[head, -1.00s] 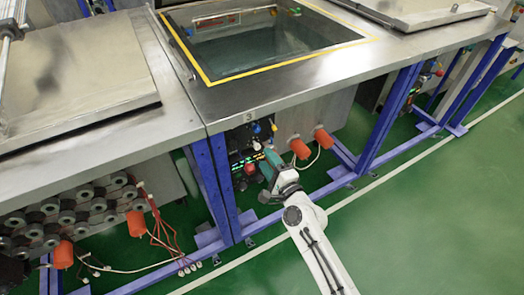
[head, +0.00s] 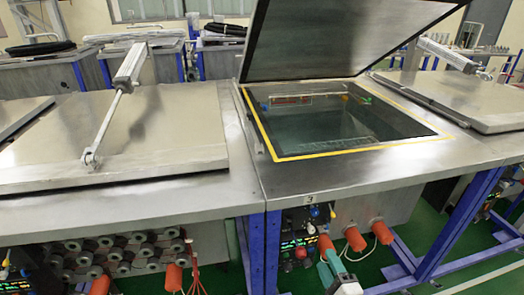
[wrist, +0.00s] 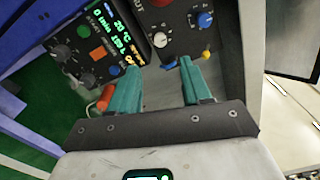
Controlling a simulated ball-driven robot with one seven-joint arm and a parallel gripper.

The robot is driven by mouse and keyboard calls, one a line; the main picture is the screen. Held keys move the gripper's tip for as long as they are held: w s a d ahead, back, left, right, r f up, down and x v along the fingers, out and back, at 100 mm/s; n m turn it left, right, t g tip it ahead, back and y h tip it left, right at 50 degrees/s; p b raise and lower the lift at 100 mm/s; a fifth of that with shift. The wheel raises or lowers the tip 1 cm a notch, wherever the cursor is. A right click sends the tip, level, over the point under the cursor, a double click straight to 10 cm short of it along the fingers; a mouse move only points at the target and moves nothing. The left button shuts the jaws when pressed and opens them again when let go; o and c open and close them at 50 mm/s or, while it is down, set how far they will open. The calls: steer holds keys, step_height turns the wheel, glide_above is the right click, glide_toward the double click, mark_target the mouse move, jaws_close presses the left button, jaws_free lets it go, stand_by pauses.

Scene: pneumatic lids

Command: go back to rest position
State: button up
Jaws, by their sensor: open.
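My gripper (head: 333,270) is at the bottom of the head view, in front of the control panel under the bench marked 3. In the wrist view its two teal fingers (wrist: 160,80) are apart with nothing between them. Ahead of them is the control panel (wrist: 100,45) with a lit display, dark knobs, a green button and an orange square. A blue knob (wrist: 204,19) and a yellow knob (wrist: 206,54) stand right of the display, beyond the right finger. Most of my arm is out of the head view.
Above, a tank (head: 340,125) with a yellow rim is open, its lid (head: 340,40) raised. A closed lid (head: 120,135) with a pneumatic cylinder (head: 128,68) lies left, another closed lid (head: 450,100) right. Blue legs (head: 470,220) and orange plugs (head: 355,240) are near my gripper. Green floor shows lower right.

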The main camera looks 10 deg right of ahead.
steer(key=s+a+f+n+g+y, duration=0.25)
steer(key=s+n+g, duration=0.2)
steer(key=n, duration=0.25)
steer(key=s+a+f+n+g+y, duration=0.2)
steer(key=s+a+n+g, duration=0.1)
steer(key=s+n, duration=0.25)
steer(key=s+d+n+g+h, duration=0.2)
steer(key=s+d+n+g, duration=0.1)
steer(key=s, duration=0.7)
steer(key=s+d+r+n+g+h+p, duration=0.1)
steer(key=s+n+g, duration=0.4)
steer(key=s, duration=0.5)
steer(key=shift+s+d+g+h, duration=0.3)
steer(key=shift+d+g+h, duration=0.5)
steer(key=shift+d, duration=0.3)
steer(key=shift+r, duration=0.1)
